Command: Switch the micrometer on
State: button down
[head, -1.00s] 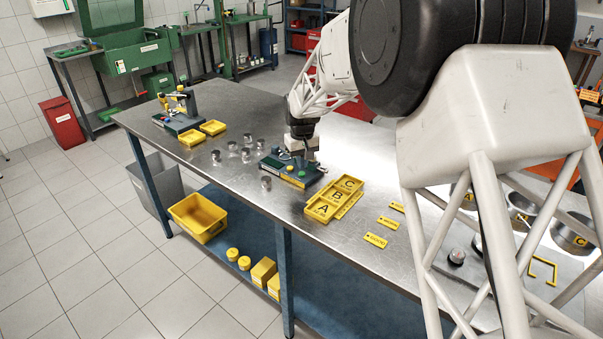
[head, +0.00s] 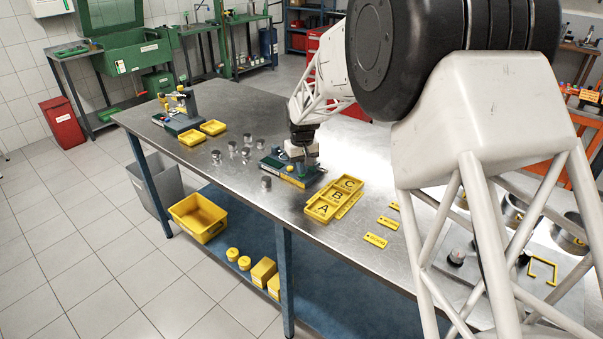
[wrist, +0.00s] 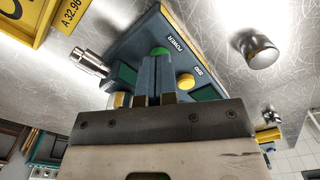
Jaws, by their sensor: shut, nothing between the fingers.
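The micrometer (head: 275,163) is a dark blue-grey unit with yellow edging on the steel workbench. In the wrist view its panel (wrist: 150,38) carries a green button (wrist: 159,50) beside the word POWER and a yellow button (wrist: 186,81) by another label. My gripper (wrist: 155,62) is shut and empty. Its fingertips are right at the green button and hide part of it; I cannot tell whether they touch or press it. The dark green display areas (wrist: 124,74) look unlit. In the head view my gripper (head: 304,170) is low over the unit's right part.
Yellow trays lettered A, B and C (head: 323,208) sit close to the right of the micrometer. Several metal cylinders (head: 216,156) stand to its left. Another fixture (head: 181,112) and yellow bins (head: 213,127) are farther left.

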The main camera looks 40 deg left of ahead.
jog(key=shift+f, duration=0.35)
dwell(0.3)
jog(key=shift+r, duration=3)
